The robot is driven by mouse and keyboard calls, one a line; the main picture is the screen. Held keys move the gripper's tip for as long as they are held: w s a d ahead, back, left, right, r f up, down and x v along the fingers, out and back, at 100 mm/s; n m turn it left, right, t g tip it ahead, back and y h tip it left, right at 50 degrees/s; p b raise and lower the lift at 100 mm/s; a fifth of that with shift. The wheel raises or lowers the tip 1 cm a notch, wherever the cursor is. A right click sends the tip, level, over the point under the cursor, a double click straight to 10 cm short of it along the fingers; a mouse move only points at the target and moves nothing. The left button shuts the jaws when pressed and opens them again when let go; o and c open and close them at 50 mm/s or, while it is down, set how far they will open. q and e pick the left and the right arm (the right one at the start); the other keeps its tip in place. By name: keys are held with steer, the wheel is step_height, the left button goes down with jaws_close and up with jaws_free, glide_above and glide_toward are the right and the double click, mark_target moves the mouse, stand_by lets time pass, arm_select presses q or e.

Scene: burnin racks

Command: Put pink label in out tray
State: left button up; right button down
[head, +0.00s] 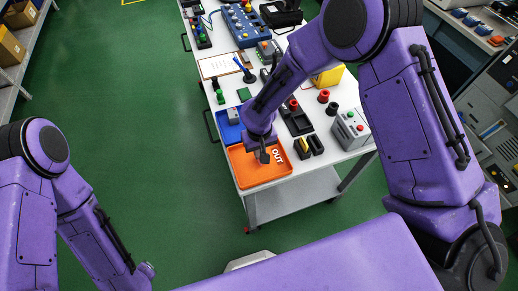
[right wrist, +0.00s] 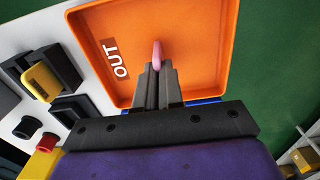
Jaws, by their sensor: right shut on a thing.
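The orange out tray (head: 266,179) with the word OUT sits at the near end of the white table. My right gripper (head: 263,156) is over the tray. In the right wrist view the right gripper (right wrist: 157,70) is shut on the pink label (right wrist: 157,52), which stands out edge-on beyond the fingertips. The tray (right wrist: 205,60) lies behind it in that view. I cannot tell how far the label is above the tray floor. In the head view the label is too small and covered to make out. My left arm shows at the lower left, but its gripper is not clearly visible.
A blue tray (head: 229,129) adjoins the orange one. Black holders (head: 309,146), one with a yellow item, and a grey box with buttons (head: 350,130) stand to the right. Tools and devices crowd the table (head: 213,68) farther back. Green floor (head: 130,110) is clear at the left.

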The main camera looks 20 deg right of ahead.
steer(key=shift+s+f, duration=0.1)
steer(key=shift+f, duration=0.05)
steer(key=c, duration=1.3)
jaws_free()
steer(key=shift+o, duration=0.2)
step_height(320, 180, up, 12)
steer(key=b, duration=0.2)
steer(key=shift+r, duration=0.2)
